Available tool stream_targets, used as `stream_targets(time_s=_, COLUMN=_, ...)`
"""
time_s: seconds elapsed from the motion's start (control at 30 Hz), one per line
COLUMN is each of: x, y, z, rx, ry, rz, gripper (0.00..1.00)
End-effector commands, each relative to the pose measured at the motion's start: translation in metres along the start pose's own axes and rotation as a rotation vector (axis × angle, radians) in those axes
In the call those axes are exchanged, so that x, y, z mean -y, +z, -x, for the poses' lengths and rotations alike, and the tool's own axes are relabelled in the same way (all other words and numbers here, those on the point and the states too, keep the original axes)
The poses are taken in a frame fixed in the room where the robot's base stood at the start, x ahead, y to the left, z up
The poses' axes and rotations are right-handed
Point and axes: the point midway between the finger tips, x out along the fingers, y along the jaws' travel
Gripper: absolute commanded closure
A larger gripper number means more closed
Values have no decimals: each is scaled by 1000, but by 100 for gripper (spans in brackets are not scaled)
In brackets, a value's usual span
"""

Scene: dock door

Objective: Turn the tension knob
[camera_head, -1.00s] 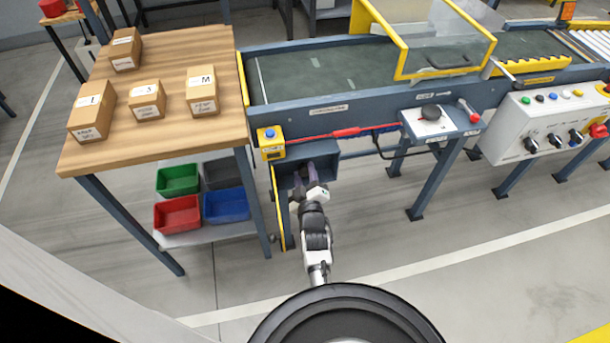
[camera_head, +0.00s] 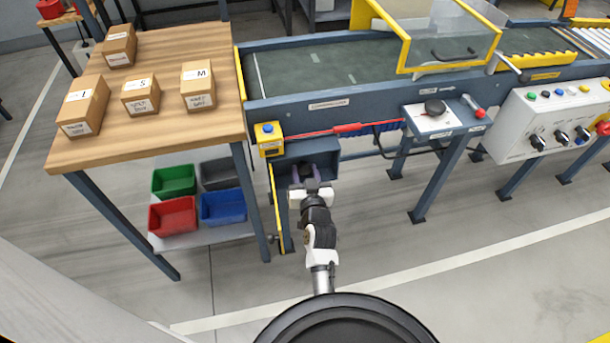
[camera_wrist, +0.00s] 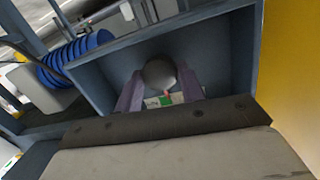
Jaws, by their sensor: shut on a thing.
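The tension knob (camera_wrist: 158,73) is a dark round knob inside an open blue-grey box (camera_head: 322,150) under the near side of the conveyor. My gripper (camera_wrist: 161,87) reaches into the box with one purple-grey finger on each side of the knob, shut on it. In the head view my gripper (camera_head: 307,174) is at the box opening, and the knob is small and dark between the fingers. A small scale (camera_wrist: 168,100) with green and white parts and a red pointer shows below the knob in the wrist view, partly hidden by the gripper.
A wooden table (camera_head: 150,140) with several cartons stands left of the box, with coloured bins below. A yellow button box (camera_head: 269,139) sits just left above the box. A blue coiled hose (camera_wrist: 75,55) runs beside it.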

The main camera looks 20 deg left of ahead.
Motion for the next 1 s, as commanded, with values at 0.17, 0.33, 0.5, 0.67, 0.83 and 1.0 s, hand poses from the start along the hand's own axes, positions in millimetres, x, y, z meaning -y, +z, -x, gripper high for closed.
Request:
stream_targets(time_s=0.17, x=-1, y=0, z=-1, rx=8, ry=-10, rz=-127, gripper=84)
stream_targets(time_s=0.33, x=-1, y=0, z=-1, rx=14, ry=-18, rz=-214, gripper=84)
stream_targets(time_s=0.5, x=-1, y=-1, z=-1, rx=18, ry=-23, rz=-268, gripper=84)
stream_targets(time_s=0.67, x=0, y=-1, z=-1, rx=19, ry=-26, rz=-291, gripper=84)
stream_targets(time_s=0.83, x=0, y=-2, z=-1, rx=20, ry=-27, rz=-296, gripper=84)
stream_targets(time_s=1.0, x=0, y=-2, z=-1, rx=19, ry=-27, rz=-296, gripper=84)
